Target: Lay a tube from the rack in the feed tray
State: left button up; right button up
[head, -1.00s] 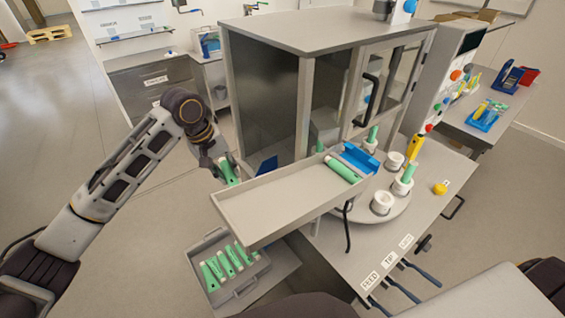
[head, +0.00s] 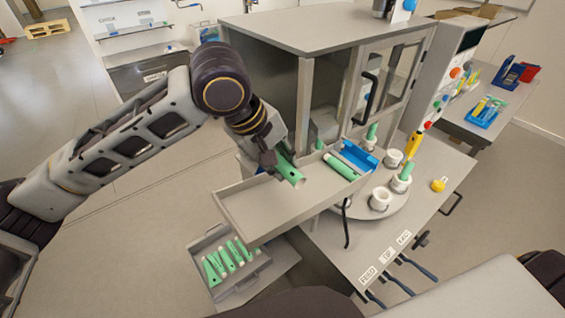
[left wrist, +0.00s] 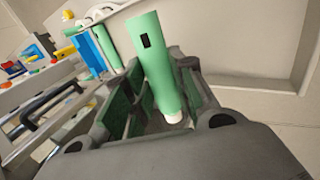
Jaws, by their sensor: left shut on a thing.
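My left gripper (head: 277,158) is shut on a green tube (head: 291,174) with a dark mark. The held tube is tilted over the middle of the grey feed tray (head: 240,210); I cannot tell if it touches the tray. The left wrist view shows this tube (left wrist: 156,58) standing out between the fingers (left wrist: 160,105), its white end toward the palm. Another green tube (head: 341,167) lies at the tray's far right end, by a blue block (head: 357,156). The grey rack (head: 240,286) below the tray holds several green tubes (head: 228,255). My right gripper is not in view.
A grey cabinet (head: 300,38) with a handled door stands right behind the tray. White cups (head: 381,199) sit on a round turntable right of the tray, some with green tubes. The tray's left part is bare.

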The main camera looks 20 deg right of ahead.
pick_arm(q)
jog(key=shift+s+d, duration=0.15)
jog(key=shift+s, duration=0.55)
jog(key=shift+f, duration=0.2)
jog(key=shift+f, duration=2.35)
jog(key=shift+f+b, duration=1.2)
jog(key=shift+b, duration=0.2)
